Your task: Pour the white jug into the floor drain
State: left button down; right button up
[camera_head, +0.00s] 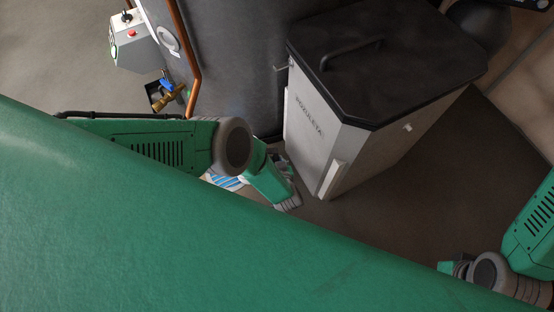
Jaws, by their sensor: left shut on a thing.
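My left arm comes in from the left and bends down toward the floor beside the grey box. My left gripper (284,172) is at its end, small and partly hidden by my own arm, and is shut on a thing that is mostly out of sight. A white patch with blue stripes (226,181) shows just below my left wrist; I cannot tell whether it belongs to the white jug. I cannot make out the floor drain. My right arm shows at the lower right, but its gripper fingers do not show.
A tall grey box with a black lid (385,60) stands right of my left gripper. A dark cylinder tank (245,60), a copper pipe (180,40), a brass valve with a blue handle (168,95) and a white control box (132,42) stand behind. Bare floor (400,215) lies at right.

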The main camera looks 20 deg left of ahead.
notch_tip(320, 180, up, 3)
jog(key=p, duration=0.3)
jog(key=shift+r, duration=0.15)
dwell(1.0)
